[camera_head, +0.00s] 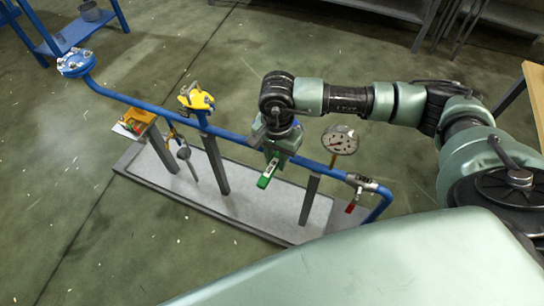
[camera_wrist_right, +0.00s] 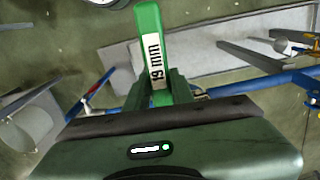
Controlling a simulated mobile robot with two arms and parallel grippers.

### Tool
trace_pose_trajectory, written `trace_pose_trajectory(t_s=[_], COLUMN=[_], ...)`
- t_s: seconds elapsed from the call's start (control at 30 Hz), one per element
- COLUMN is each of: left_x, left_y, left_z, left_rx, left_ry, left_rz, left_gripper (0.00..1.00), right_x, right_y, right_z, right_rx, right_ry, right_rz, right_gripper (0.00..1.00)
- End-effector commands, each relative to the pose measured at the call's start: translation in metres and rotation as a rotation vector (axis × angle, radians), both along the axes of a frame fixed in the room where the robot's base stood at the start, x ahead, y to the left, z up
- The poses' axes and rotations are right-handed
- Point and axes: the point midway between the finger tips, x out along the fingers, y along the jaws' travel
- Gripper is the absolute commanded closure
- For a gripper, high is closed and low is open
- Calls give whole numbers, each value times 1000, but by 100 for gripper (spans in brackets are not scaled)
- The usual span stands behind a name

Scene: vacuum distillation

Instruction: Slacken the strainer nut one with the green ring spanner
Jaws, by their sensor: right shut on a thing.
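My right gripper (camera_head: 272,162) is shut on the green ring spanner (camera_head: 266,178), at the blue pipe's middle in the head view. The spanner's green end sticks out below the fingers. In the right wrist view the spanner (camera_wrist_right: 148,25) shows a white "19 mm" label and points away from my gripper (camera_wrist_right: 162,95). Its ring end is hidden, so I cannot tell whether it touches a nut. I cannot make out strainer nut one; my arm covers part of the pipe. My left gripper is out of view.
The blue pipe (camera_head: 236,136) runs over a grey base plate (camera_head: 240,205) on grey posts. Along it are a yellow fitting (camera_head: 196,97), a round gauge (camera_head: 340,140) and a red-handled valve (camera_head: 351,206). A bolted blue flange (camera_head: 75,63) is at its left end.

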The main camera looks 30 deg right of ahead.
Motion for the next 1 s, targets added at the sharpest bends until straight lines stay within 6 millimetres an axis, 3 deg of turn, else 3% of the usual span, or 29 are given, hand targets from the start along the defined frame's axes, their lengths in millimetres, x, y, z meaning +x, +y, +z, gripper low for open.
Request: trace_pose_trajectory(t_s=[1.0], left_x=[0], left_y=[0], left_z=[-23], left_rx=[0], left_ry=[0], left_rz=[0], left_gripper=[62], right_x=[-27], right_y=[-29], right_z=[-2], right_rx=[-2], right_ry=[-1], right_rz=[267], right_gripper=[100])
